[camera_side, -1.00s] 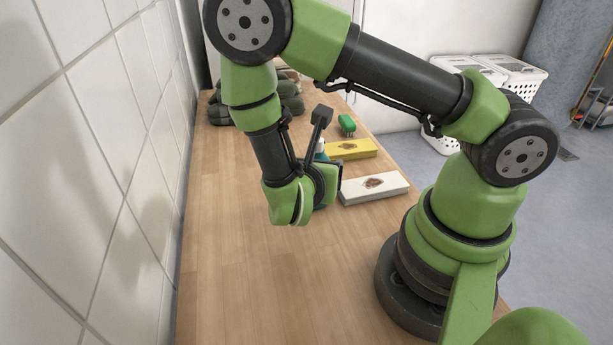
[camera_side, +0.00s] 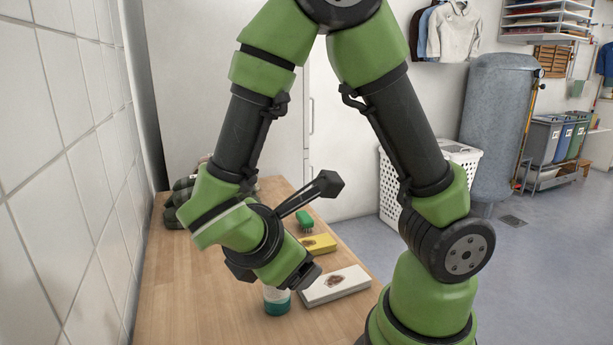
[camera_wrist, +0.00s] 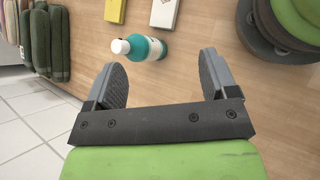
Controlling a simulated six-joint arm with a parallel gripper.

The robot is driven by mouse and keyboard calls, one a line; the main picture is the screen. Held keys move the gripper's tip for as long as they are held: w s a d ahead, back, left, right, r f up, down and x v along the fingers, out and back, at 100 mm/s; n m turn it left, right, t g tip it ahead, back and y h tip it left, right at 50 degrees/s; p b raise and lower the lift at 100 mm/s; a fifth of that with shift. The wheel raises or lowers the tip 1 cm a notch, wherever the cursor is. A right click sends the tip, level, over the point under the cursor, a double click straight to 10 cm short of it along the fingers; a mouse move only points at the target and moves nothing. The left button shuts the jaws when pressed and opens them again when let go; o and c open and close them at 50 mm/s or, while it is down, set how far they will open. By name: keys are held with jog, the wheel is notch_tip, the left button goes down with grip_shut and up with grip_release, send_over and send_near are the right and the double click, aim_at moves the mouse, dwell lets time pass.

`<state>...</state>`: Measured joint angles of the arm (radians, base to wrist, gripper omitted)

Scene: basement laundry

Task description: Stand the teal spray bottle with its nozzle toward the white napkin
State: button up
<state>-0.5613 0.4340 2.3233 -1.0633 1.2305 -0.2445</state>
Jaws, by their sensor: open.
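The teal spray bottle (camera_side: 277,306) stands on the wooden table in the side view, with a white label and its upper part hidden behind my gripper (camera_side: 275,278). In the wrist view the spray bottle (camera_wrist: 154,48) shows a white top at its left end; which way the nozzle faces is hard to tell. My gripper (camera_wrist: 162,62) is open and empty, with the bottle beyond its fingertips and not between them. The white napkin (camera_side: 335,286) has a brown stain and lies right of the bottle. It also shows in the wrist view (camera_wrist: 164,13).
A yellow cloth (camera_side: 319,243) with a stain lies behind the napkin, and a green brush (camera_side: 304,220) lies farther back. Dark green rolled items (camera_side: 180,190) sit at the far left by the tiled wall (camera_side: 85,190). The table's near left is clear.

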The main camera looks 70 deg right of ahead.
jog(key=s+a+r+m+t+y, duration=0.2)
jog(key=r+m+t+y, duration=0.6)
jog(key=m, duration=0.8)
notch_tip(320, 180, up, 5)
jog(key=s+y, duration=0.2)
jog(key=y, duration=0.1)
jog(key=shift+s+a+r, duration=0.15)
dwell(0.7)
